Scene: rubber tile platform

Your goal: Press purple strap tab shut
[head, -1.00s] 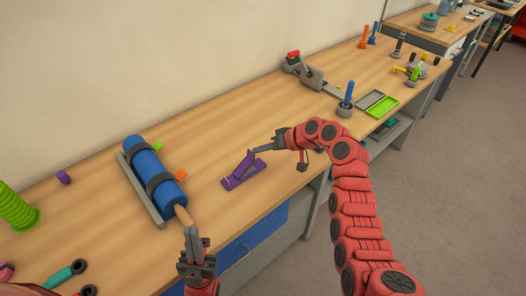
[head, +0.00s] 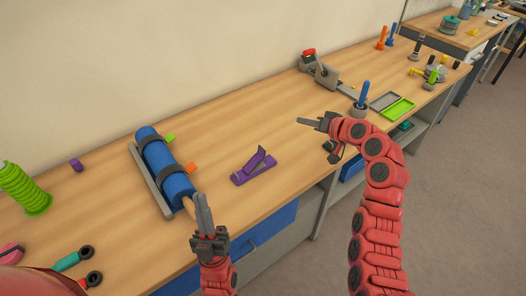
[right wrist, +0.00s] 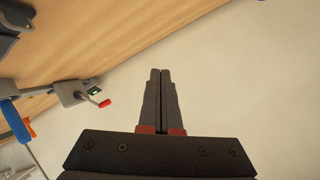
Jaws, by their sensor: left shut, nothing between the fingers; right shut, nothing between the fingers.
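The purple strap piece (head: 254,170) lies on the wooden bench in the head view. Its flat base rests on the top, and its tab (head: 258,156) stands raised at a slant above it. My right gripper (head: 309,122) is shut and empty, above the bench to the right of and beyond the purple piece, clear of it. The right wrist view shows its closed fingers (right wrist: 160,80) with nothing between them. My left gripper (head: 202,206) is shut and empty, pointing up near the bench's front edge, left of the purple piece.
A blue roll (head: 172,177) with dark straps lies in a grey holder to the left, with green and orange tabs beside it. A grey clamp (head: 320,72) with a red tip, a blue-handled tool (head: 363,98) and a green tray (head: 398,109) stand to the right.

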